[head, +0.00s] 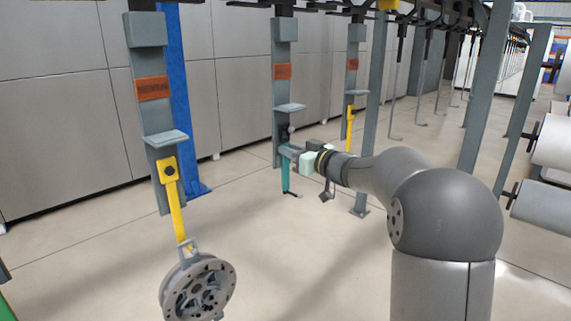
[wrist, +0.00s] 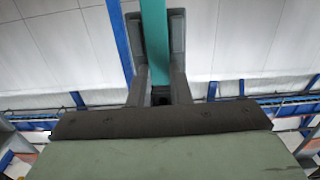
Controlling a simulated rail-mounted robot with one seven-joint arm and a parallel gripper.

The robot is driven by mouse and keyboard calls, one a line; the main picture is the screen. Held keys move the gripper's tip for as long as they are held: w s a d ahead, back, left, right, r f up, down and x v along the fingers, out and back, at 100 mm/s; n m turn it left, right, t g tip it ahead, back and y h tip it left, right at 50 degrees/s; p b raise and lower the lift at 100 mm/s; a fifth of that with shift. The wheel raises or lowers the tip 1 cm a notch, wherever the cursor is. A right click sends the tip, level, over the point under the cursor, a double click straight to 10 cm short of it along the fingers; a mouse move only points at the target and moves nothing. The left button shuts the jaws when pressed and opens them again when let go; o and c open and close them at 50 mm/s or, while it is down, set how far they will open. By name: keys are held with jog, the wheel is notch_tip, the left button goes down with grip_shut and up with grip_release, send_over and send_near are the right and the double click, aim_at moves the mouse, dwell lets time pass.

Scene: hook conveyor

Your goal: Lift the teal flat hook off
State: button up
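The teal flat hook (head: 285,175) hangs upright at the middle grey hanger (head: 281,95), with a dark bent foot at its lower end. Its top is partly hidden by my gripper (head: 291,152), which reaches it from the right, below the hanger's small shelf. In the wrist view the teal hook (wrist: 154,35) runs between the two fingers of my gripper (wrist: 162,35). Both fingers lie close along its sides, and the gripper looks shut on it. Whether the hook's top still rests on its peg cannot be seen.
A yellow hook (head: 177,212) on the near left hanger (head: 146,100) carries a grey round metal part (head: 198,287). Another yellow hook (head: 349,122) hangs farther back. A blue post (head: 182,100) stands behind the near hanger. The floor below the teal hook is clear.

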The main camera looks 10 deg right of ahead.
grip_shut()
jog(key=shift+r, duration=0.15)
jog(key=shift+r, duration=0.3)
jog(key=r+b+v, duration=0.1)
jog(key=b+v, duration=0.1)
jog(key=v, duration=1.6)
jog(key=shift+s+d, duration=0.1)
jog(key=shift+d, duration=0.1)
jog(key=p+v, duration=0.1)
jog(key=v, duration=0.5)
jog(key=shift+s+d+r, duration=0.1)
jog(key=shift+s, duration=0.1)
